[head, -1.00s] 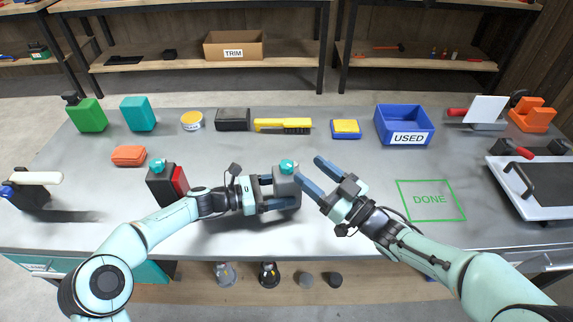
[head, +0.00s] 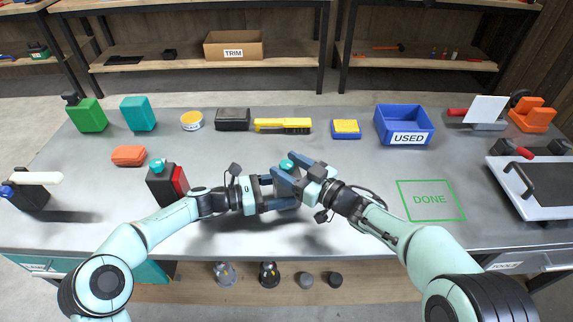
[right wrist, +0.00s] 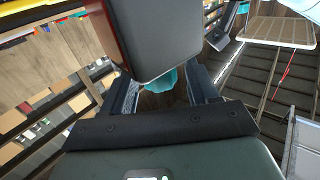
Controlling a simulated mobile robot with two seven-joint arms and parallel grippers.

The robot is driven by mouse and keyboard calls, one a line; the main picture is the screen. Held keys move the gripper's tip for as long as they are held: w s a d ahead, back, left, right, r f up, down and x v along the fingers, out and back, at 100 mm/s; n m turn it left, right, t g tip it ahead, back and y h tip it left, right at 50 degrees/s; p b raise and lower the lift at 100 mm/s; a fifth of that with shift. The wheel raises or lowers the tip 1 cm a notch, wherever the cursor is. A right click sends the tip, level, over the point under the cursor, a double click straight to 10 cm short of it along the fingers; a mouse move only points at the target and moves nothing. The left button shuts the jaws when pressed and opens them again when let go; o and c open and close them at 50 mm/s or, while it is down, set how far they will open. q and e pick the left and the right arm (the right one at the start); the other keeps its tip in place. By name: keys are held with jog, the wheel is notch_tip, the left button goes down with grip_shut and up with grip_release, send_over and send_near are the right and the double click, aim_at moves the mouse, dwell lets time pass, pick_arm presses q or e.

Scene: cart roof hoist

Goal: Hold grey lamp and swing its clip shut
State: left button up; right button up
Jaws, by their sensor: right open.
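The grey lamp (head: 291,199) is a small grey block with a round teal piece (head: 287,164) on top, which I take to be its clip. My left gripper (head: 279,193) is shut on the lamp's body from the left, over the table. My right gripper (head: 291,169) is open at the lamp's upper right, its fingers around the teal piece and hiding much of the lamp. In the right wrist view, the lamp (right wrist: 160,35) fills the top middle, and the teal piece (right wrist: 163,82) shows between the fingers. I cannot tell whether they touch it.
A dark box with a red side (head: 163,187) and its own teal knob stands left, near my left arm. A blue USED bin (head: 404,128) is at the back right. The green DONE outline (head: 431,201) is empty. Several items line the back edge.

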jog(key=shift+w+a, duration=0.3)
jog(key=shift+a, duration=0.05)
jog(key=shift+c, duration=0.2)
jog(key=c, duration=0.9)
jog(key=shift+r+m, duration=0.1)
jog(key=shift+m, duration=0.2)
jog(key=shift+m+t+h, duration=0.3)
jog(key=shift+t+h, duration=0.2)
jog(key=shift+t, duration=0.1)
jog(key=m+t+h, duration=0.3)
jog(key=h, duration=0.2)
jog(key=shift+a+m, duration=0.15)
jog(key=shift+m, duration=0.25)
jog(key=shift+m+t+h, duration=0.7)
jog(key=shift+m+h, duration=0.4)
jog(key=shift+h, duration=0.8)
